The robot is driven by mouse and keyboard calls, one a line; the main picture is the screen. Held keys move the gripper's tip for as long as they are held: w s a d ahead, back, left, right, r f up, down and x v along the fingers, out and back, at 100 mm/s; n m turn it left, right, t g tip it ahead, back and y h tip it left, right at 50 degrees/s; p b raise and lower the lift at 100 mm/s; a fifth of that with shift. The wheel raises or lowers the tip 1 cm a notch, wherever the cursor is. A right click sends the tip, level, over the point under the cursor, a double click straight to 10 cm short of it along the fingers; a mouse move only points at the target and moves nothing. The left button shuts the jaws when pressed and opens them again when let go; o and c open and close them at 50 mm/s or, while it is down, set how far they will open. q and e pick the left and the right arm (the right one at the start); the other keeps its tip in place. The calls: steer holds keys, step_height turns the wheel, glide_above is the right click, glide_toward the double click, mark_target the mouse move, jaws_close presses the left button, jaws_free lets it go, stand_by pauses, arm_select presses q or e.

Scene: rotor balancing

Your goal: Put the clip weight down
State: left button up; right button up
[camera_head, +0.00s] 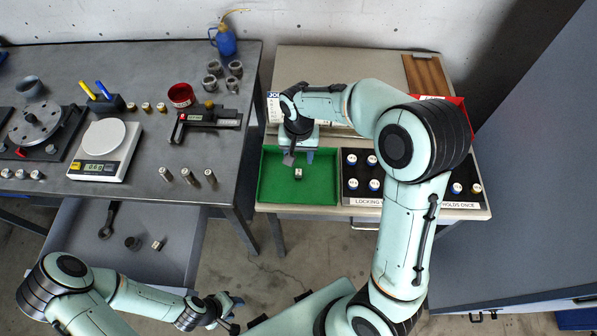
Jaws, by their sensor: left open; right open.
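A small silver block, which looks like the clip weight (298,173), rests on the floor of the green-lined tray (322,190). My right gripper (298,158) is open over the tray, just behind the block in the picture. The block looks free of the fingers, though the exact gap is hard to judge from above. My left gripper (235,313) is open and empty at the bottom, in front of the benches and away from the tray.
A black rack (350,198) with several capped vials adjoins the tray on the right. The left bench holds a scale (105,139), a rotor fixture (36,122), a red bowl (181,94) and several small metal cylinders. An open drawer (180,262) juts out below it.

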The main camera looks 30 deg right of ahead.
mark_target(299, 172)
steer(key=f, duration=0.9)
steer(key=shift+w, duration=0.2)
steer(key=shift+r, duration=0.1)
jaws_close()
